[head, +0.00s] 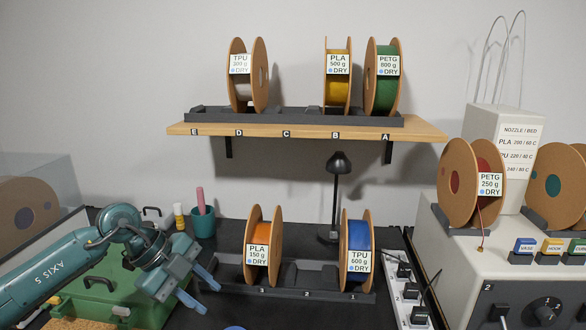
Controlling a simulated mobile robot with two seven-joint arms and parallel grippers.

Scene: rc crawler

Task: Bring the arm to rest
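My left arm comes in from the left, and its teal gripper (205,295) points down and right. Its two fingers are spread apart with nothing seen between them. The gripper is over the dark bench, left of the PLA 150 g orange spool (258,245) and apart from it. The green case (105,290) lies behind and below the arm, partly hidden by it. My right gripper is not in view.
A TPU 600 g blue spool (357,250) shares the lower rack (310,294). Several spools stand on the wall shelf (290,130). A lamp (337,185), teal cup (202,222), power strip (405,292) and white printer (450,255) stand around the bench.

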